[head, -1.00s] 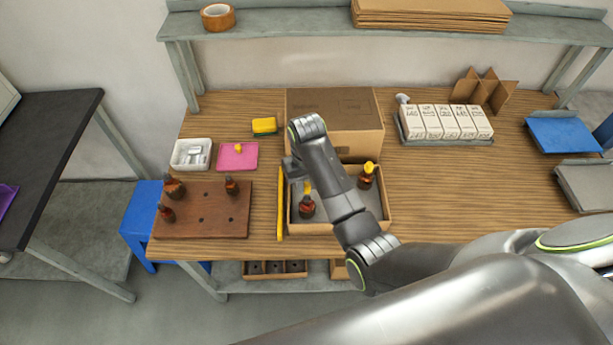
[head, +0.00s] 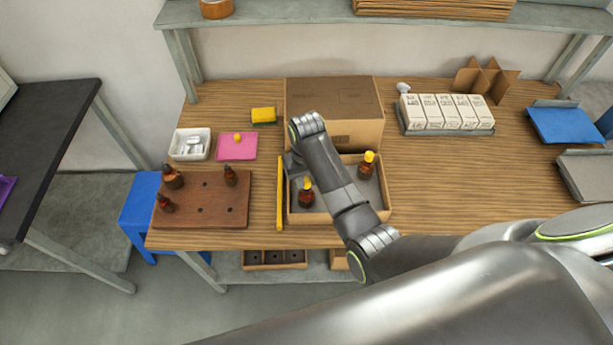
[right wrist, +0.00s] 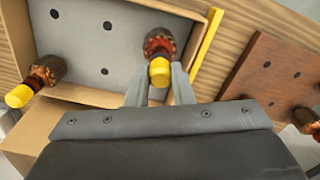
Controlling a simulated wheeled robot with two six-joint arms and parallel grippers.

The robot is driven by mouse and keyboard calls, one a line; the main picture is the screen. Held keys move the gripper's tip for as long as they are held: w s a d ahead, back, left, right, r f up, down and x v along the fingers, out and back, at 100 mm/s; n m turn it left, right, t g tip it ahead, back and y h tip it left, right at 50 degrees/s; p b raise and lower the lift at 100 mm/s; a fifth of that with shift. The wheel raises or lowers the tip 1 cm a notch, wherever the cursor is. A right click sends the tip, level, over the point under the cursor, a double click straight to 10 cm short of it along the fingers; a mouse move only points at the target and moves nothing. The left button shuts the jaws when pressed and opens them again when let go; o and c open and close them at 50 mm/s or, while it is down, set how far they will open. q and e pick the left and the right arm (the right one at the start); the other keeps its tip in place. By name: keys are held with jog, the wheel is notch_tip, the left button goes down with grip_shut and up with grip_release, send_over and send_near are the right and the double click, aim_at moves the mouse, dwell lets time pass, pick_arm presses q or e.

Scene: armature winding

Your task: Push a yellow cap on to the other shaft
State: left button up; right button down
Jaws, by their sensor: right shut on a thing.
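Two copper-wound armatures stand in the open cardboard box. One armature (head: 306,197), at the box's left, has a yellow cap (right wrist: 159,72) on its upper end; how far down the cap sits cannot be told. My right gripper (right wrist: 160,86) is shut on this cap, a finger on each side. In the head view my right arm hides most of the gripper. The other armature (head: 367,170), at the box's right, also bears a yellow cap (head: 369,157); it shows at the left of the right wrist view (right wrist: 45,70). My left gripper is out of view.
A brown wooden board (head: 215,212) with holes holds several uncapped armatures. A yellow piece (head: 237,138) lies on a pink mat (head: 232,152). A yellow bar (head: 280,195) lies along the box's left side. A closed carton (head: 340,105) stands behind the box.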

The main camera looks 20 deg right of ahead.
jog(key=shift+f, duration=0.4)
jog(key=c, duration=1.2)
grip_release()
jog(key=shift+r, duration=0.1)
